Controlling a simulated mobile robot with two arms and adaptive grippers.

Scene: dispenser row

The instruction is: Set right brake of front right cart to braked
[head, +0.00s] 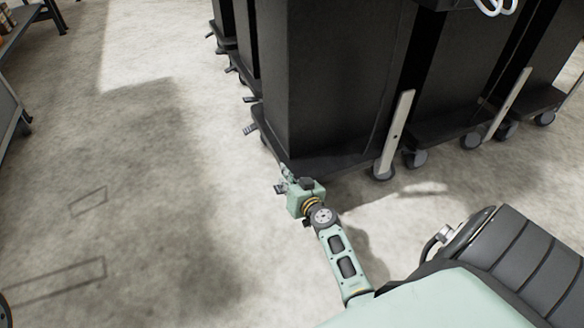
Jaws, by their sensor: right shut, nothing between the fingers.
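The nearest cart (325,75) is a tall black body on a dark base, at the centre top of the head view. A small grey brake pedal (280,188) shows at its near left corner, and another grey pedal (250,129) sticks out farther back along the same side. My right gripper (286,174) is shut and empty, low at the near corner, right beside the near pedal. It partly hides the corner, so I cannot tell whether it touches the pedal or how the pedal is tilted. My left gripper is not in view.
More black carts stand behind and to the right (455,75), with grey casters (415,158) and light upright bars (397,130) between them. The concrete floor (150,190) is open to the left. A dark-framed table or rack (15,35) stands at the far left edge.

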